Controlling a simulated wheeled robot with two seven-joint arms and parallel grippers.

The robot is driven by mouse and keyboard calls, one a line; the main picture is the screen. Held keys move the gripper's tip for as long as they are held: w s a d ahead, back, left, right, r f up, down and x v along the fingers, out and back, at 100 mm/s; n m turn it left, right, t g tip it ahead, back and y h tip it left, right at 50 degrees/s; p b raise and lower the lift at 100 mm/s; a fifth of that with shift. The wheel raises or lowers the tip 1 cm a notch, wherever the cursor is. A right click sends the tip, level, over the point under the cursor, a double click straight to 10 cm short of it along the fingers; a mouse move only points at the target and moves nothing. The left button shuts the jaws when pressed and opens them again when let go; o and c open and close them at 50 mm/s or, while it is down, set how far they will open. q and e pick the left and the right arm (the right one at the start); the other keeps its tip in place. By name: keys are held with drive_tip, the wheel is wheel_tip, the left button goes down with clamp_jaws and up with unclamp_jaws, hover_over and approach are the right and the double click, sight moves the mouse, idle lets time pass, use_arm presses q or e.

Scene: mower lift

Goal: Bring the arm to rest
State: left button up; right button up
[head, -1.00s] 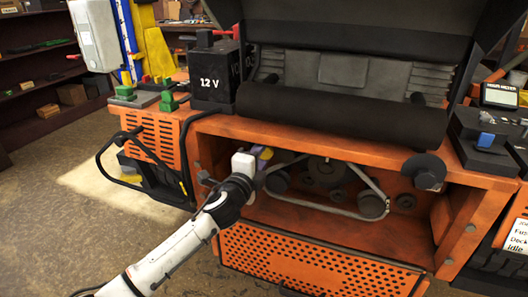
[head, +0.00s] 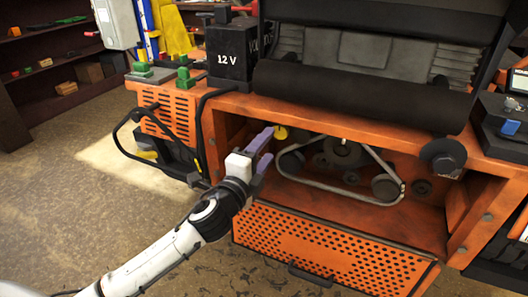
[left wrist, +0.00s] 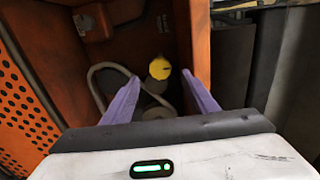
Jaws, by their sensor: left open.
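My left arm comes in from the lower left in the head view. Its gripper (head: 262,154) is at the left end of the orange mower's open bay, with purple fingers. In the left wrist view the two fingers (left wrist: 160,98) stand wide apart with nothing between them. Beyond them in the bay are a yellow round knob (left wrist: 159,68) and a pale belt (left wrist: 97,84). The yellow knob (head: 281,132) also shows in the head view, just past the fingertips and apart from them. My right gripper is not in view.
The belt (head: 330,188) runs around pulleys inside the bay. A perforated orange panel (head: 330,250) hangs below the opening. A black 12 V battery (head: 233,58) stands on the mower's left top. A black cable loops at the left. The floor at lower left is open.

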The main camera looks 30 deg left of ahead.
use_arm(q)
drive_tip(key=shift+s, duration=0.55)
drive_tip(key=shift+d, duration=0.1)
drive_tip(key=s+d+f+n+g+h, duration=0.1)
drive_tip(key=s+d+f+n+g, duration=0.1)
drive_tip(key=s+f, duration=0.35)
drive_tip(key=s+d+f+n+g, duration=0.1)
drive_tip(key=s+d+f+n, duration=0.15)
drive_tip(key=f, duration=0.55)
drive_tip(key=s+d+f+n+g+h, duration=0.1)
drive_tip(key=s+f+n+g, duration=0.15)
drive_tip(key=f, duration=0.35)
drive_tip(key=s+d+f+n+g, duration=0.2)
drive_tip(key=s+d+f+n, duration=0.1)
drive_tip(key=s+f, duration=0.4)
drive_tip(key=s+d+f+n+g+h, duration=0.1)
drive_tip(key=s+f+n, duration=0.4)
drive_tip(key=s, duration=0.6)
drive_tip(key=shift+s+d+f+g+h, duration=0.3)
drive_tip(key=shift+d+f+g, duration=0.25)
drive_tip(key=shift+d+f, duration=0.45)
drive_tip(key=shift+r, duration=0.15)
